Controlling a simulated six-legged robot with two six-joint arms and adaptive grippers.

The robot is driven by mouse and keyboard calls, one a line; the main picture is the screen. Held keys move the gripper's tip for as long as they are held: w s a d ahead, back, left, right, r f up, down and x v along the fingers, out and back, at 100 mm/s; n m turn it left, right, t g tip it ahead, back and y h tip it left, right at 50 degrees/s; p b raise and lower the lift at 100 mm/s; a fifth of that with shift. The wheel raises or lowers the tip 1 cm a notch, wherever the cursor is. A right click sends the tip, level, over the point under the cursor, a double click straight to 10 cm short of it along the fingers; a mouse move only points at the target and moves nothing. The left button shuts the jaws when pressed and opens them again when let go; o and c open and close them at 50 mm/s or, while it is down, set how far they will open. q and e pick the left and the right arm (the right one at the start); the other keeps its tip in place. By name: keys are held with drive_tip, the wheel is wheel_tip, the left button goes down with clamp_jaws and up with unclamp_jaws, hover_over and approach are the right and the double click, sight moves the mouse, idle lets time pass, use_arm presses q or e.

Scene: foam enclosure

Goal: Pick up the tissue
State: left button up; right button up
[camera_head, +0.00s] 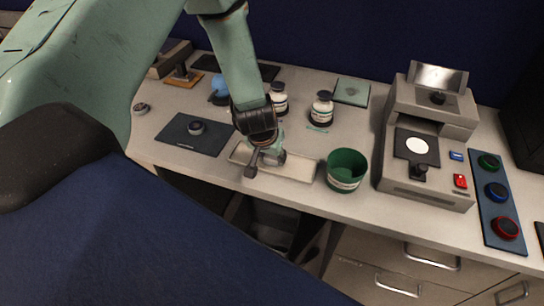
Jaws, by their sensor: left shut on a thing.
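My left gripper (264,162) reaches down from the top of the view, over the shallow beige tray (296,168) near the bench's front edge. It is shut on a small pale grey-green thing, which seems to be the tissue; the fingers hide most of it, so its shape is unclear. I cannot tell whether it still touches the tray. My right gripper is not in view.
A green cup (346,170) stands just right of the tray. Two white-labelled bottles (321,110) stand behind. A dark pad (190,134) with a round knob lies left. A grey machine (426,140) and a button panel (494,196) fill the right.

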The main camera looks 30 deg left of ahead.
sight(272, 157)
use_arm(q)
drive_tip(key=shift+d+r, duration=0.1)
drive_tip(key=shift+w+r, duration=0.1)
drive_tip(key=shift+r, duration=0.05)
wheel_tip(272, 157, up, 17)
drive_tip(key=p, duration=0.8)
drive_tip(key=shift+r, duration=0.2)
drive_tip(key=shift+a, duration=0.2)
